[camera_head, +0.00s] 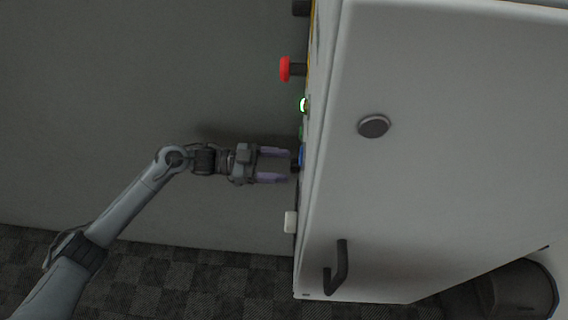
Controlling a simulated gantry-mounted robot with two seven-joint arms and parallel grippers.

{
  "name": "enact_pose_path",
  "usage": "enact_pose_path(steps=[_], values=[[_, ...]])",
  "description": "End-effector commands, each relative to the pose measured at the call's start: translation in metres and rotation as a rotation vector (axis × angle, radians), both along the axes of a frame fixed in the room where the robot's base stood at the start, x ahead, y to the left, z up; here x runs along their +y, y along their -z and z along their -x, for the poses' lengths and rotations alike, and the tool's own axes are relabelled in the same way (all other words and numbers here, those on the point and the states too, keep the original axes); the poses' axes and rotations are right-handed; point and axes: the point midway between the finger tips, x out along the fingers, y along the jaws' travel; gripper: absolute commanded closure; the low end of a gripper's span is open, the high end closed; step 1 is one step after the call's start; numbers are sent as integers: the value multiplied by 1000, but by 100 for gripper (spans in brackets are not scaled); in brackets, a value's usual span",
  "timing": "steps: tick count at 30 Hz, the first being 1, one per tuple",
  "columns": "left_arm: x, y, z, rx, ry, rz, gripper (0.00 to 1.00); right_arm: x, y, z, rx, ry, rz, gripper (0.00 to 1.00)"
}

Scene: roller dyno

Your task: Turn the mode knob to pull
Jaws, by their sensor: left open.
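A white cabinet (440,150) fills the right of the head view, and its control panel is seen edge-on along its left side. A small dark knob (296,166) sticks out of that panel beside a blue part; I cannot read its markings or tell its setting. My left gripper (274,165) is open, with its two purple fingers pointing right, one above and one below the knob's level. The fingertips are close to the panel; I cannot tell whether they touch the knob. My right gripper is not in view.
Below is a white protruding block (290,222). A dark handle (337,270) and a round dark lock (374,126) are on the cabinet face.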

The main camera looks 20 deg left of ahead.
Motion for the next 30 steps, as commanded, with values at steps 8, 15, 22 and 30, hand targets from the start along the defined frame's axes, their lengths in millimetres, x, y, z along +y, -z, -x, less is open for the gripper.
enact_pose_path(steps=[8, 15, 22, 30], values=[[-15, 0, -6, -1, -1, 0, 37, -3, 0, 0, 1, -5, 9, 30], [-16, 0, -6, -1, -1, 0, 37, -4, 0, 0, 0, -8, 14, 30], [-16, 0, -6, -1, -1, 0, 67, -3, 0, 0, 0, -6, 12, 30], [-16, 0, -6, -3, -1, -1, 93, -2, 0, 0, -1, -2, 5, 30]])
